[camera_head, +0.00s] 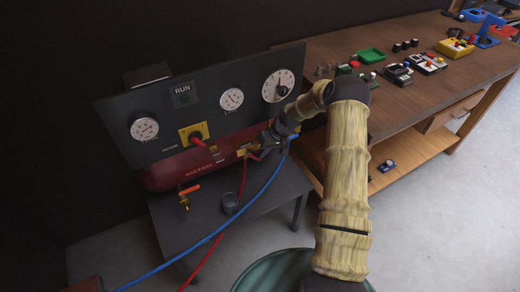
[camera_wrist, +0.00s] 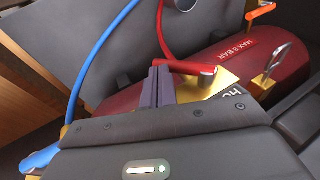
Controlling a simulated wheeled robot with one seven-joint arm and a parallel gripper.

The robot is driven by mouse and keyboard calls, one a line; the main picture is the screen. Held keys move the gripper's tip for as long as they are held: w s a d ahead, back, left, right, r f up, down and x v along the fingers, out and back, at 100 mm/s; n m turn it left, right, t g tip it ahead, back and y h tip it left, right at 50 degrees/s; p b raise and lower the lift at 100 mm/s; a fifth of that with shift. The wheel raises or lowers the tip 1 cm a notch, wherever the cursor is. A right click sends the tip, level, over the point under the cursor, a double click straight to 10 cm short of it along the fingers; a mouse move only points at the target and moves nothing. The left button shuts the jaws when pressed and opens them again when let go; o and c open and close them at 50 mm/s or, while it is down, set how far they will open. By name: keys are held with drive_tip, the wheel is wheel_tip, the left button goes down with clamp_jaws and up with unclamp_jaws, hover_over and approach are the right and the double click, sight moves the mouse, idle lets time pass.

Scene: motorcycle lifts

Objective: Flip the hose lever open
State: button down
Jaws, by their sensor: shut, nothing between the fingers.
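In the head view the brass plate (camera_head: 246,151) sits on the front of the dark red tank, mostly behind my gripper. My gripper (camera_head: 264,146) is shut and empty. In the wrist view its fingers (camera_wrist: 158,85) are together at the lever's left end; I cannot tell whether they touch it.
The dark panel (camera_head: 160,100) with gauges stands above the red tank (camera_head: 170,172). An orange-handled valve (camera_head: 188,192) is at lower left. A blue hose (camera_head: 235,207) and a red hose (camera_head: 241,185) run near my gripper. A wooden workbench (camera_head: 400,115) stands to the right.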

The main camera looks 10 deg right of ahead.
drive_tip(key=shift+s+a+f+b, duration=0.1)
drive_tip(key=shift+a+f+b, duration=0.1)
drive_tip(key=shift+f+b, duration=0.6)
drive_tip(key=shift+a+f, duration=0.1)
drive_tip(key=shift+f, duration=0.05)
drive_tip(key=d+r+b, duration=0.1)
drive_tip(key=d+r, duration=0.4)
drive_tip(key=d, duration=0.8)
drive_tip(key=shift+w+r, duration=0.2)
drive_tip(key=shift+w, duration=0.1)
